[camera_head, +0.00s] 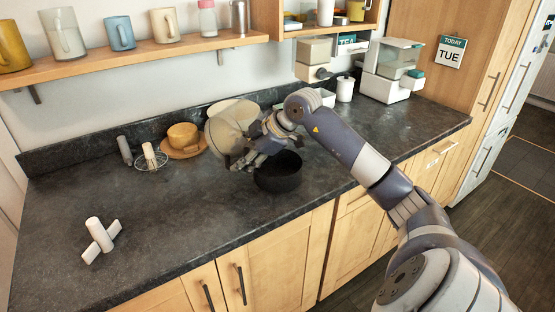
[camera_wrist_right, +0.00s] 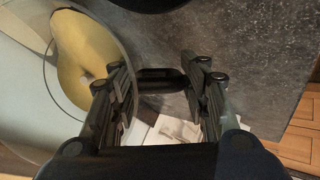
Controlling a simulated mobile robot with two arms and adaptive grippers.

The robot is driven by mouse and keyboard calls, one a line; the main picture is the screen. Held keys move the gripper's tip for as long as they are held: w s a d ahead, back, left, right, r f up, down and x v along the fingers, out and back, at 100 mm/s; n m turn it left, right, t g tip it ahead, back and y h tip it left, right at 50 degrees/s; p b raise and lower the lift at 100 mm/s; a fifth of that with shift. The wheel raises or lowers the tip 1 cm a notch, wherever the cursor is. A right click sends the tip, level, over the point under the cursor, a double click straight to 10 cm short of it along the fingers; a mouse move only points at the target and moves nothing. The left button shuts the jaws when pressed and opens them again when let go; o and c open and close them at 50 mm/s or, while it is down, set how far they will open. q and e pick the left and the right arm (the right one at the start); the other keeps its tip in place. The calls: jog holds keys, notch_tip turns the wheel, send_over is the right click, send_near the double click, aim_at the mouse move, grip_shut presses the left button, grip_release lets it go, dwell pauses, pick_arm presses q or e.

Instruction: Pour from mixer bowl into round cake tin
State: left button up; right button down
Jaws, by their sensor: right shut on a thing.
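The mixer bowl (camera_head: 224,130) is pale and see-through and hangs tilted above the counter in the head view. My right gripper (camera_head: 252,155) is shut on it at its right side. In the right wrist view the clear bowl (camera_wrist_right: 24,85) fills the left, with a yellow mass inside. The gripper (camera_wrist_right: 158,90) shows in the middle there, its fingers well apart. The round cake tin (camera_head: 279,181) is black and stands upright on the counter, just below and right of the bowl. The arm and gripper partly hide the bowl. I cannot see any stream into the tin. My left gripper is not in view.
A whisk (camera_head: 150,160) and a brown cup (camera_head: 183,136) on a plate stand left of the bowl. A white mixer attachment (camera_head: 99,236) lies at the front left. A wall shelf (camera_head: 140,57) with mugs runs above. The left counter is mostly clear.

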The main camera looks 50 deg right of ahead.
jog(key=shift+f+t, duration=0.15)
jog(key=shift+t, duration=0.45)
dwell(1.1)
jog(key=shift+s+d+r+t+y, duration=0.15)
jog(key=shift+r+t+y, duration=0.1)
jog(key=shift+t+y, duration=0.4)
dwell(2.9)
jog(key=shift+s+d+f+t+y, duration=0.3)
jog(key=shift+s+f+t, duration=0.15)
jog(key=shift+s+t, duration=0.25)
dwell(2.0)
